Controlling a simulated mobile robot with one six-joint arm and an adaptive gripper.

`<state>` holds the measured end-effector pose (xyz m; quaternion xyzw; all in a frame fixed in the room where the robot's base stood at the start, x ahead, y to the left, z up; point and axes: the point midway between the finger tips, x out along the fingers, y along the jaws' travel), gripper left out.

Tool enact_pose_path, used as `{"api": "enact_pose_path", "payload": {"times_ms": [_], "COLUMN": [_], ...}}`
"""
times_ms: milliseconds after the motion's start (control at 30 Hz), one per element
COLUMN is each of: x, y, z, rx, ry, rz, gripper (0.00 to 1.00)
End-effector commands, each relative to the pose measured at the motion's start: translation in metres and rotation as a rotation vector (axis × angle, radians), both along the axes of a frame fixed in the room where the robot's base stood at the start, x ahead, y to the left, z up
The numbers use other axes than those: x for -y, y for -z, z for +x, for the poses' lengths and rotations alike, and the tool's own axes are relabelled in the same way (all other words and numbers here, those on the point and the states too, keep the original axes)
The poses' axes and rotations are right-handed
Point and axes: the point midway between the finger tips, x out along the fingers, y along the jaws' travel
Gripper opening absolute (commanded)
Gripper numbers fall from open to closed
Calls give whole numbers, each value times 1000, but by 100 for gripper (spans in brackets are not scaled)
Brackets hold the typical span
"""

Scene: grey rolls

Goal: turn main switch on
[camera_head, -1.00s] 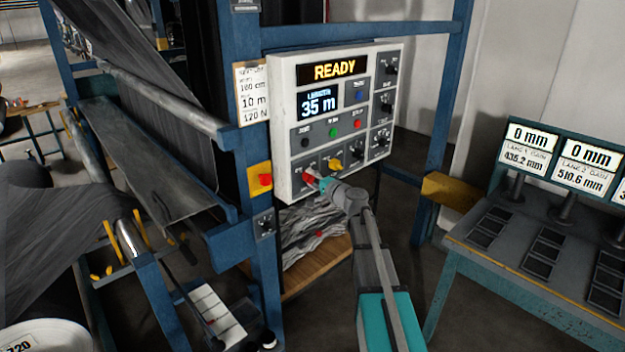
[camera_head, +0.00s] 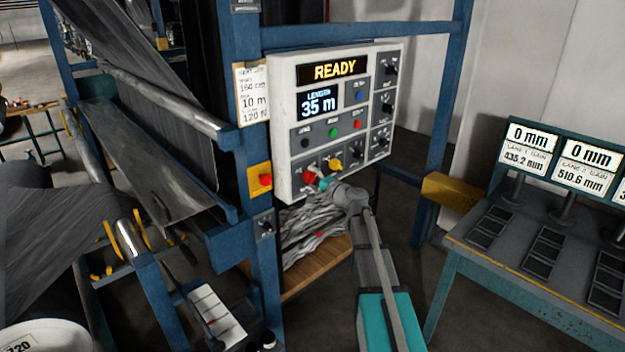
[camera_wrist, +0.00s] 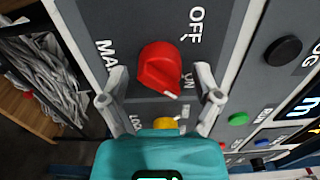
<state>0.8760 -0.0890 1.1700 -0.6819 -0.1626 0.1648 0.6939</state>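The main switch is a red rotary knob (camera_wrist: 160,67) on a dark grey plate, with MAIN, OFF and ON lettering around it. A white mark shows on the knob's lower end, on the ON side; its exact alignment with ON is hard to tell. In the head view the knob (camera_head: 309,178) is at the lower left of the white control panel (camera_head: 285,90). My gripper (camera_wrist: 160,78) is open, one finger on each side of the knob, with visible gaps. In the head view my gripper (camera_head: 323,183) is just right of the knob and partly hides that corner.
A yellow knob (camera_head: 335,165) sits close to the right of the red one. A separate red button on a yellow plate (camera_head: 260,181) is on the blue post to the left. The panel display (camera_head: 334,70) reads READY. A console bench (camera_head: 540,250) stands at the right.

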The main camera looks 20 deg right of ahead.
Motion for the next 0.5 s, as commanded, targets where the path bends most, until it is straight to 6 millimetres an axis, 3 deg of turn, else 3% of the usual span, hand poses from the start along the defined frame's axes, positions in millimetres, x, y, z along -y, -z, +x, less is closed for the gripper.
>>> {"api": "enact_pose_path", "payload": {"times_ms": [500], "x": [2], "y": [0], "z": [-5], "rx": [0], "ry": [-1], "rz": [-2], "gripper": [89]}}
